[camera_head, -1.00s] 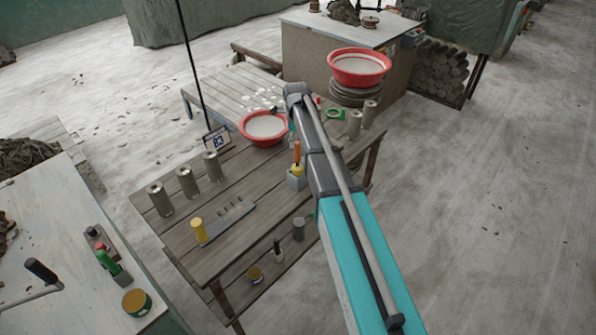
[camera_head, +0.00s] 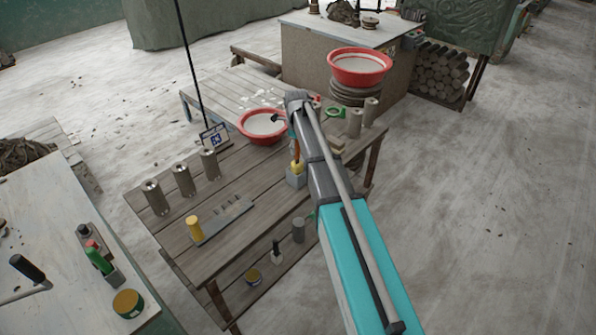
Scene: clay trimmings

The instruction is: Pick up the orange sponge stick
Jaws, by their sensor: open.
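The orange sponge stick (camera_head: 295,149) stands upright on the wooden table, partly hidden behind my arm. Its lower part meets a yellow piece (camera_head: 296,166) in a small grey block (camera_head: 295,179). My arm reaches across the table from the bottom right. My gripper (camera_head: 278,118) shows only as a small dark shape over the red basin, beyond the stick and apart from it. It is open, and I see nothing held in it.
The red basin (camera_head: 244,134) sits at the table's far side. Several grey cylinders (camera_head: 182,181) stand at left, with others (camera_head: 354,124) at right. A yellow cylinder (camera_head: 194,229) stands by a grey slotted strip (camera_head: 228,217). A thin black pole rises behind the table.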

